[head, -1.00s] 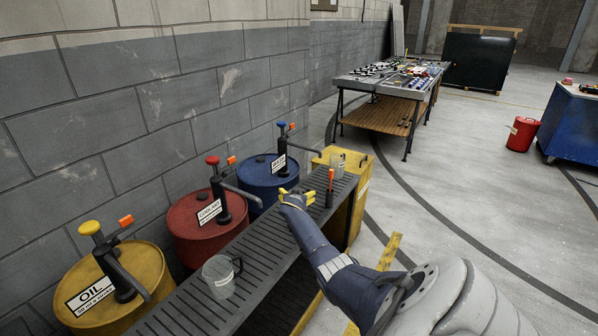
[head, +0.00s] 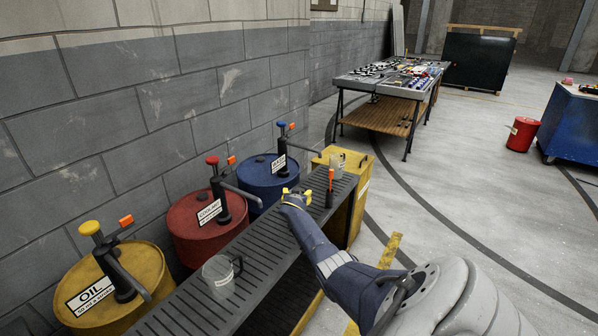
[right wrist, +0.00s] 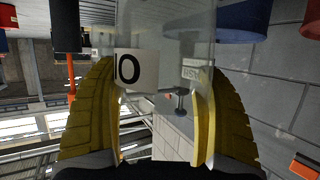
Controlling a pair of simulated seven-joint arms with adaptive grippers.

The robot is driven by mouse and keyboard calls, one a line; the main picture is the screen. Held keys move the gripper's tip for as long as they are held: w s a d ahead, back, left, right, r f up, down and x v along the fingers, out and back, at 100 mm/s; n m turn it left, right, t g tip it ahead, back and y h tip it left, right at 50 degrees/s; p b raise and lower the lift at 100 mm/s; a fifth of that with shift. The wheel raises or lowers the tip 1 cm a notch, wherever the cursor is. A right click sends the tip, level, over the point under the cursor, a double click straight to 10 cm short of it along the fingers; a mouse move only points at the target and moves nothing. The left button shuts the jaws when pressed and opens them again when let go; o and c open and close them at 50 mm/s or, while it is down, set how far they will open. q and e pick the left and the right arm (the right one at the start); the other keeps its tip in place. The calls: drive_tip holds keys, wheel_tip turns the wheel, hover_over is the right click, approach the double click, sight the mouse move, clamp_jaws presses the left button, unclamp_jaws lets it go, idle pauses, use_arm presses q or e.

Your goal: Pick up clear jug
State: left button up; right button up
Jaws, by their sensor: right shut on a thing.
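My right gripper (head: 291,194) is over the slatted bench in the head view, its yellow fingertips towards the drums. In the right wrist view the gripper (right wrist: 157,110) is shut on a clear, see-through jug (right wrist: 165,25) with a white label. The jug's body fills the space between and above the yellow fingers. I cannot make out this held jug in the head view. My left gripper is not in view.
Yellow (head: 120,300), red (head: 210,235) and blue (head: 268,185) drums with pumps stand along the wall behind the slatted bench (head: 255,245). An orange-and-black upright tool (head: 330,188) stands beside my right gripper. Open floor lies to the right.

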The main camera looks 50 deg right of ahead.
drive_tip(key=shift+c, duration=1.2)
drive_tip(key=shift+r, duration=0.1)
